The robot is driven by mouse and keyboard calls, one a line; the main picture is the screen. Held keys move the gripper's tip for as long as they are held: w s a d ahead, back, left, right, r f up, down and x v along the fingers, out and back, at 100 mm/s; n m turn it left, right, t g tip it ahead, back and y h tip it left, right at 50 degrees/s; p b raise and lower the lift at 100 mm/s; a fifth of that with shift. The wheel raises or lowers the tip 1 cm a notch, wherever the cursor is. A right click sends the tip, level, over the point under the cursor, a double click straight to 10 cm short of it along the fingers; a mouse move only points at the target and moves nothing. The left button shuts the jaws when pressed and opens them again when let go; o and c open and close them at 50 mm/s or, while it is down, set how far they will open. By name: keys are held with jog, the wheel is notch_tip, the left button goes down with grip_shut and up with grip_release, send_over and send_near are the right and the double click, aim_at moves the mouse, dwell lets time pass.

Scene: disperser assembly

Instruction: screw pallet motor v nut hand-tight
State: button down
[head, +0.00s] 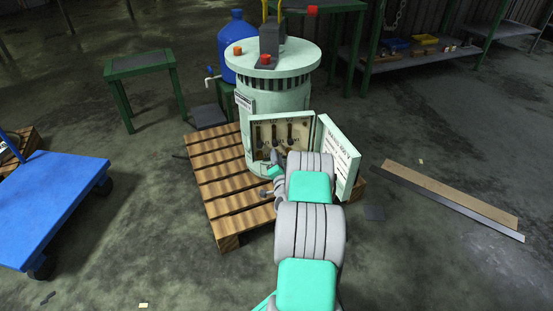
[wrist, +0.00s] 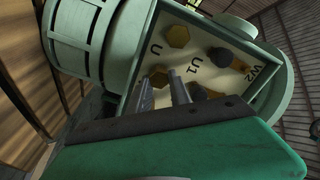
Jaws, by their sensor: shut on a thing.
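The pallet motor (head: 262,98) is a pale green upright cylinder. Its terminal box (head: 252,148) is open at the front, with the lid (head: 341,160) swung out to the right. In the wrist view the box shows a cream board with the marks U, U1 and W2.
The motor stands on a wooden pallet (head: 215,190). A blue cart (head: 50,205) is at left, and a small green table (head: 140,64) stands behind it. A blue bottle (head: 237,45) is behind the motor. Flat boards (head: 450,195) lie on the floor at right.

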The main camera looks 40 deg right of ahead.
jog(key=shift+s+d+f+m, duration=0.1)
jog(key=shift+m, duration=2.4)
jog(key=shift+f+m, duration=0.1)
jog(key=shift+m, duration=2.4)
jog(key=c, duration=1.4)
grip_release()
jog(key=shift+o, duration=1)
